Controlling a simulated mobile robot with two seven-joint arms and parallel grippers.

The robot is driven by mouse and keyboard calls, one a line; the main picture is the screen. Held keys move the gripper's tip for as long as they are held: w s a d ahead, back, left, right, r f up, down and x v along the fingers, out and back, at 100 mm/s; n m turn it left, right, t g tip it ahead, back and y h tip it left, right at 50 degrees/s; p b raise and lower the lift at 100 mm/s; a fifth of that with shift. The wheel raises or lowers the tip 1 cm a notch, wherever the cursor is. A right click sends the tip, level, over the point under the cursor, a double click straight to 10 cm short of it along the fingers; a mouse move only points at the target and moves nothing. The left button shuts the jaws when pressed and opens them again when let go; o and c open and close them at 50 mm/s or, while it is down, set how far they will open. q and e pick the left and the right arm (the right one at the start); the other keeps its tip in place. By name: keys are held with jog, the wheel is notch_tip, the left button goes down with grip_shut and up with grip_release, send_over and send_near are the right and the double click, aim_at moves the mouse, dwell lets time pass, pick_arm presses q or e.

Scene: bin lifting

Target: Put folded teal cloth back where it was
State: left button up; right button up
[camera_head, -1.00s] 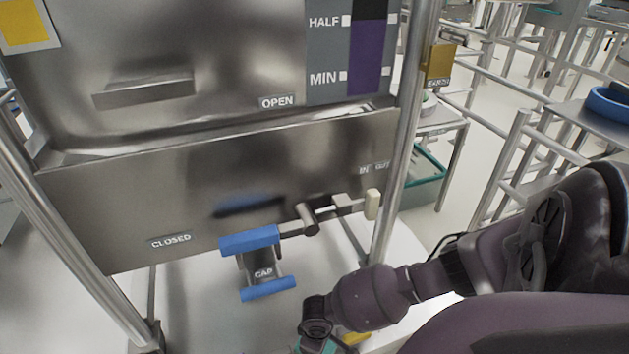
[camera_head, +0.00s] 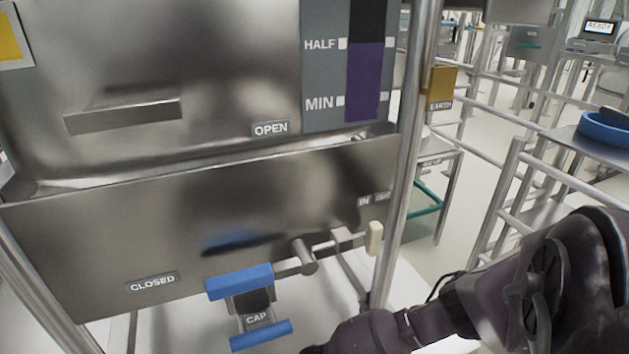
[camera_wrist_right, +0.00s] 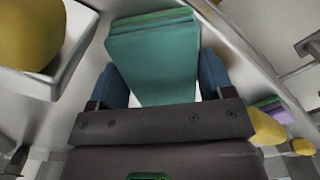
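The folded teal cloth (camera_wrist_right: 155,70) fills the upper middle of the right wrist view, with a greener layered edge at its far end. My right gripper (camera_wrist_right: 163,80) has its blue finger pads on both sides of the cloth and is shut on it. What lies directly beneath the cloth is hidden. In the head view my right arm comes in from the right, and its gripper is below the picture's edge. My left gripper is in neither view.
A steel tank panel (camera_head: 90,245) on tubular legs fills the head view's left; a blue-handled cap (camera_head: 256,319) and a pale-tipped valve lever (camera_head: 374,238) project low down. A blue ring (camera_head: 606,128) lies on a stand at right. The wrist view shows purple and green cloths (camera_wrist_right: 272,108).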

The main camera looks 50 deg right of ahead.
jog(key=o, duration=0.4)
jog(key=shift+c, duration=0.2)
jog(key=shift+r, duration=0.3)
pick_arm(q)
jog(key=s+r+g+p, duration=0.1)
jog(key=p, duration=0.4)
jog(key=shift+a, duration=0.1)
pick_arm(e)
notch_tip(320, 180, up, 12)
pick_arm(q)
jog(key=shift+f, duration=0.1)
pick_arm(e)
jog(key=shift+f, duration=0.15)
